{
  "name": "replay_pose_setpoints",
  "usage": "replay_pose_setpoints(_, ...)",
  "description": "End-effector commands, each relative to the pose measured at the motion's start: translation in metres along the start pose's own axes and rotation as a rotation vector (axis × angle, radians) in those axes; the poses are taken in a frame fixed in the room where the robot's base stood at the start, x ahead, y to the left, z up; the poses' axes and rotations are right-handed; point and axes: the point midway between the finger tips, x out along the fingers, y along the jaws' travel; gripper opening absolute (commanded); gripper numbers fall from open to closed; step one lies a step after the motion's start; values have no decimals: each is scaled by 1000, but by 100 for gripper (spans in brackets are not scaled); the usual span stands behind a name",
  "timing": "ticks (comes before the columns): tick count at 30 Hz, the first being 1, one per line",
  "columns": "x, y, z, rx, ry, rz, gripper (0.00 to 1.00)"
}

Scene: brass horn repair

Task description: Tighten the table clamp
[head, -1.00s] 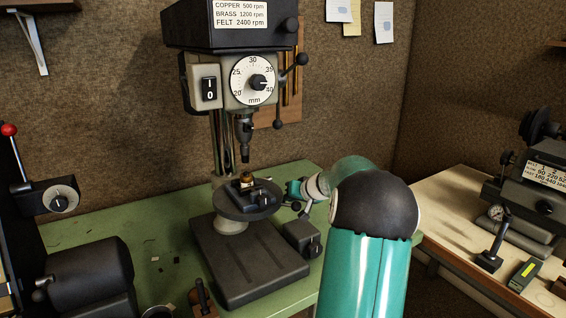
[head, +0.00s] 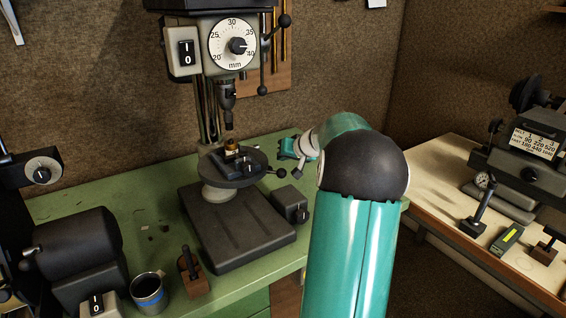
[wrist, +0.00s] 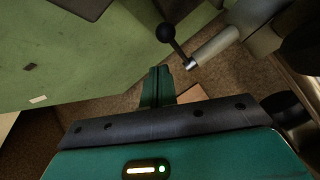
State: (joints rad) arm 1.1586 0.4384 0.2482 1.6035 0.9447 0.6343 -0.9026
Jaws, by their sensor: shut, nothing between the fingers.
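The drill press has a round dark work table (head: 257,181) on a column. The table clamp lever (head: 281,172), a short rod with a black ball end, sticks out at its right side. In the wrist view a lever with a black ball (wrist: 165,33) meets a pale grey cylinder (wrist: 215,47); it appears to be the same clamp. My gripper (head: 287,149) is just above and right of the lever in the head view. In the wrist view its teal fingers (wrist: 157,85) are together and empty, apart from the lever. The clamp's tightness cannot be told.
The press base (head: 240,238) stands on a green bench (head: 60,205) with a small dark box (head: 290,204) at its right. A mug (head: 148,292) and a wooden-based tool (head: 193,272) stand at the front. The drill chuck (head: 227,104) hangs above the table.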

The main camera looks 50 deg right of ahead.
Motion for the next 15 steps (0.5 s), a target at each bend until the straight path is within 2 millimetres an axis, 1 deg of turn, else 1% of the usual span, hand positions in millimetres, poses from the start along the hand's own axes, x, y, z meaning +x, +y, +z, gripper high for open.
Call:
replay_pose_setpoints(1,-2,-3,-2,-3,1,0,0)
replay_pose_setpoints(3,-15,3,6,1,2,2,0)
replay_pose_setpoints(9,-46,12,26,1,3,3,0)
replay_pose_setpoints(15,-72,20,43,0,3,2,0)
